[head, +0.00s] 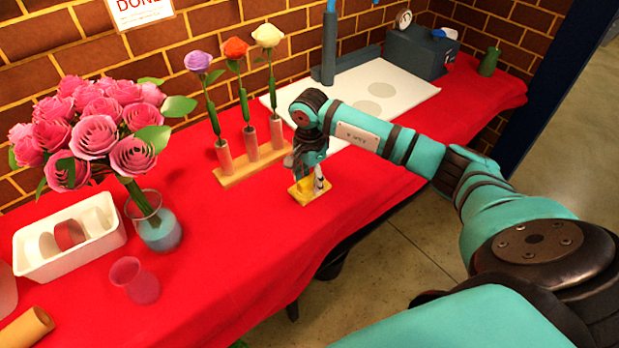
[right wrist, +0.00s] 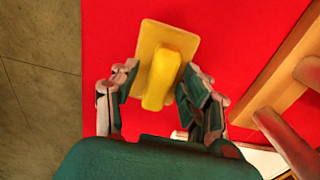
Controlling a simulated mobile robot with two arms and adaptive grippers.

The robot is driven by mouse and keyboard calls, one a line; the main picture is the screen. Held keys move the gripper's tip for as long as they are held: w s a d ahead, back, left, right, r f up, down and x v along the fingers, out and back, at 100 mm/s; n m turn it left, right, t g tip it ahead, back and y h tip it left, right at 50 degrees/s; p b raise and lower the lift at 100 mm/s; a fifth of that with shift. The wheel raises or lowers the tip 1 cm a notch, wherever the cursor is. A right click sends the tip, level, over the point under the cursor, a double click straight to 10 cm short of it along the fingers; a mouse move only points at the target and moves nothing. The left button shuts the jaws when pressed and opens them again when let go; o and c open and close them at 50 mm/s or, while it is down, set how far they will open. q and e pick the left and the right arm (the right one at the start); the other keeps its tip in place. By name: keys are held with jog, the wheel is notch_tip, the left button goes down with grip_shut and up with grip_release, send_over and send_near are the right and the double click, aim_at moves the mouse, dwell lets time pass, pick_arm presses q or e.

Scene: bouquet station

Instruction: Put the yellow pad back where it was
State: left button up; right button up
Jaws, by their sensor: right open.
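The yellow pad (head: 301,197) lies on the red cloth near the table's front edge, in front of the wooden flower stand. In the right wrist view the yellow pad (right wrist: 148,38) is a flat plate with a raised block or handle on top. My right gripper (head: 311,181) is directly above it, pointing down. In the right wrist view my right gripper (right wrist: 160,84) has its fingers apart, one on each side of the raised block. A gap shows on at least one side. My left gripper is not in view.
The wooden stand (head: 237,175) with three flowers in tubes is just behind the pad. A white board (head: 345,84) with round grey marks lies behind right. A pink bouquet vase (head: 160,232), white tray (head: 62,263) and pink cup (head: 133,281) stand left. Cloth between cup and pad is clear.

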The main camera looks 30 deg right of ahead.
aim_at(309, 178)
jog(key=shift+r, duration=0.6)
notch_tip(309, 178, up, 11)
jog(key=shift+b, duration=0.4)
jog(key=shift+a, duration=0.1)
